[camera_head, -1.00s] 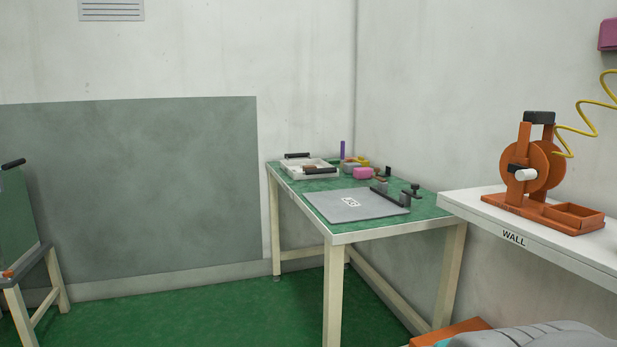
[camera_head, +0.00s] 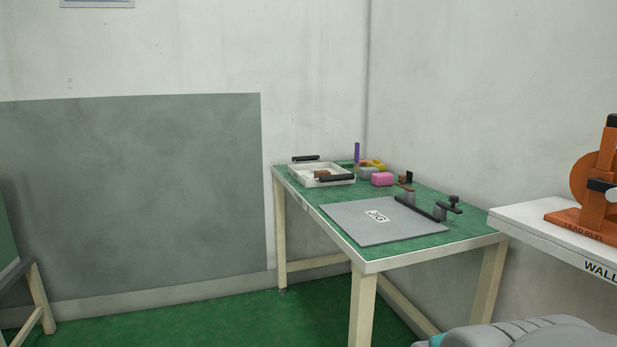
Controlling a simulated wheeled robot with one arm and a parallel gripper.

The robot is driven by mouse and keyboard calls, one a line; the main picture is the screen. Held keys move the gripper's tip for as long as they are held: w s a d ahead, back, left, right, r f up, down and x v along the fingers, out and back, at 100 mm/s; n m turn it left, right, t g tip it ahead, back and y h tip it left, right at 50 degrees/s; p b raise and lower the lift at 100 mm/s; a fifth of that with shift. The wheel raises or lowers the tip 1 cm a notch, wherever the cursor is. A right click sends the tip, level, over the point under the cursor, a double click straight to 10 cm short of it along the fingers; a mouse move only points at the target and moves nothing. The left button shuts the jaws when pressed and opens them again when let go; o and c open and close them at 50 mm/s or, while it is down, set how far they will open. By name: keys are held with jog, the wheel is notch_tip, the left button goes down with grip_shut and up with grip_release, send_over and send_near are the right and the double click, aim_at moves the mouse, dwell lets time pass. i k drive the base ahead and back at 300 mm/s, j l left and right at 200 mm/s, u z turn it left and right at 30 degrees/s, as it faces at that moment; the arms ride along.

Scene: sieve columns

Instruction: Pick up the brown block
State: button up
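A small brown block (camera_head: 321,174) lies in the white tray (camera_head: 336,183) on the green-topped table, partly hidden by the tray's front handle. Another small brown piece (camera_head: 405,187) is farther right on the same table, by the dark clamp-like fittings. It is too small to tell its exact shape. My gripper is not in view.
A grey plate (camera_head: 372,230) with a printed label lies on the table's near part. A pink block (camera_head: 382,179), a purple upright piece (camera_head: 357,152) and a yellow piece (camera_head: 379,165) stand near the tray. A white shelf (camera_head: 545,232) with an orange reel (camera_head: 590,187) is at right. Green floor is open in front.

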aim_at(317, 174)
jog(key=i+j, duration=0.5)
jog(key=i+j+z, duration=0.1)
jog(key=i+j, duration=0.4)
jog(key=j, duration=0.2)
